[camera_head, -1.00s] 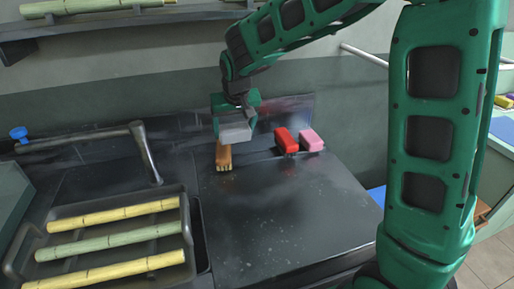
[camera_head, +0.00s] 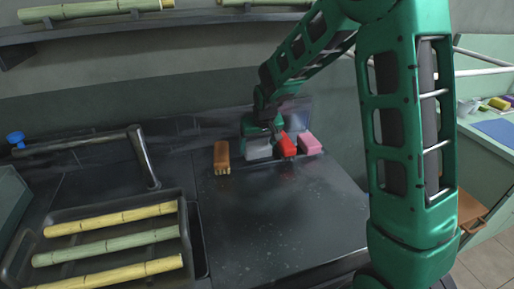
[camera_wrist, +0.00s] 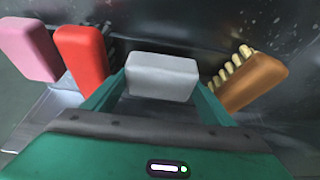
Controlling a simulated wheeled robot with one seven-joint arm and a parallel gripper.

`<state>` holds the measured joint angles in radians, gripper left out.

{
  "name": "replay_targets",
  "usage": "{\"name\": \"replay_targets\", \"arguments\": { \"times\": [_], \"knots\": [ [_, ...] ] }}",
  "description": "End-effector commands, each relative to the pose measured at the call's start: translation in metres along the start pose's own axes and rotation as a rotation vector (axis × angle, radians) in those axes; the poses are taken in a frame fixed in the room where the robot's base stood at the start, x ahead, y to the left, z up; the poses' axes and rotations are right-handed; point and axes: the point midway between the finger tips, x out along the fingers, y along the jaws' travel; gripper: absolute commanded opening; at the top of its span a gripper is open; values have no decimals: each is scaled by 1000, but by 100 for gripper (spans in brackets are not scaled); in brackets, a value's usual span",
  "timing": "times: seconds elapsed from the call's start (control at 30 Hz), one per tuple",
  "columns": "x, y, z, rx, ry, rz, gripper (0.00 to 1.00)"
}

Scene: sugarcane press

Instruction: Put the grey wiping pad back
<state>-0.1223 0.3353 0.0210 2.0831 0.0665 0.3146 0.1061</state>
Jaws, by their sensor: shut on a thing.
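The grey wiping pad (camera_head: 258,149) is a pale grey block at the back of the dark worktop (camera_head: 280,220). My gripper (camera_head: 258,135) is shut on it from above. In the wrist view the grey pad (camera_wrist: 162,76) sits between the two green fingers. It stands in line between the red block (camera_head: 287,145) and the brown brush (camera_head: 222,157). The red block also shows close by in the wrist view (camera_wrist: 81,55). I cannot tell whether the pad's underside touches the worktop.
A pink block (camera_head: 309,144) stands right of the red one. A dark tray (camera_head: 190,255) with several cane pieces lies at the front left, below a faucet (camera_head: 140,155). The worktop's front middle is clear.

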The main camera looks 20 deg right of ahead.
Motion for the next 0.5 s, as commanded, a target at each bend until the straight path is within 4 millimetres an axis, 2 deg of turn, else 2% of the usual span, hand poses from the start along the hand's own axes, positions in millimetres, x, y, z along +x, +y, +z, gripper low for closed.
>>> {"name": "replay_targets", "arguments": {
  "times": [0.5],
  "knots": [
    [10,0,4,0,0,0,42]
  ]
}}
